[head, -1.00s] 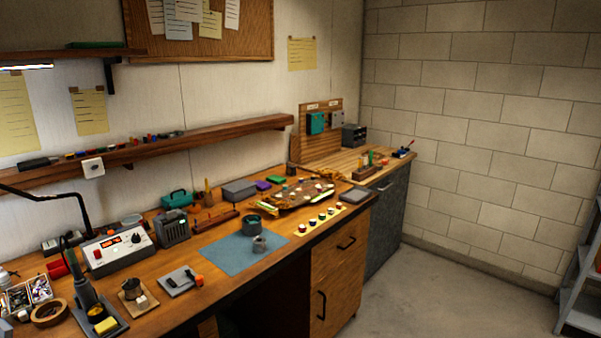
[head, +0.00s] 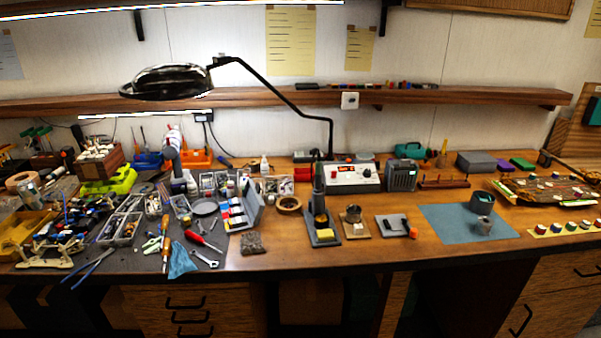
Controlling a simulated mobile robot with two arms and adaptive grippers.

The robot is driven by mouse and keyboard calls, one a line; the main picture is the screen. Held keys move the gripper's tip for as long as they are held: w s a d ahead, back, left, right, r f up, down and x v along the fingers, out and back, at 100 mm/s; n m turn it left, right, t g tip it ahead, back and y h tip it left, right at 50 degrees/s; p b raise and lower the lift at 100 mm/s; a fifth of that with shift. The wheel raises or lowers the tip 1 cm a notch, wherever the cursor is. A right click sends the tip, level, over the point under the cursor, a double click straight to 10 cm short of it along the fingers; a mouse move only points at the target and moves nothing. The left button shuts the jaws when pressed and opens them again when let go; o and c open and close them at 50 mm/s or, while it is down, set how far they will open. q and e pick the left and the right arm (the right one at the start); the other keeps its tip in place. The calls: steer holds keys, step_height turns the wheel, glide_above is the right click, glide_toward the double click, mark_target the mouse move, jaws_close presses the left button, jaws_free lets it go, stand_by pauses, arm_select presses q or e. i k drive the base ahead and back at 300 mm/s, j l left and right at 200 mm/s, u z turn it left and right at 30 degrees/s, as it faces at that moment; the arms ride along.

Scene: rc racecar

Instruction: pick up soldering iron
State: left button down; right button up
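The soldering iron (head: 318,187) appears to stand upright in its dark holder (head: 335,240), near the middle of the workbench (head: 365,253). Its dark handle points up, and its tip is hidden in the holder. A yellow sponge (head: 325,234) sits at the front of the holder. Neither of my grippers is in view.
A soldering station (head: 353,178) stands behind the iron, and a small tin (head: 353,214) is to its right. A lamp arm (head: 285,98) reaches over the bench behind it. Tools and parts bins crowd the left side. A blue mat (head: 445,222) lies to the right.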

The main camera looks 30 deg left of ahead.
mark_target(317, 189)
steer(key=u, duration=0.95)
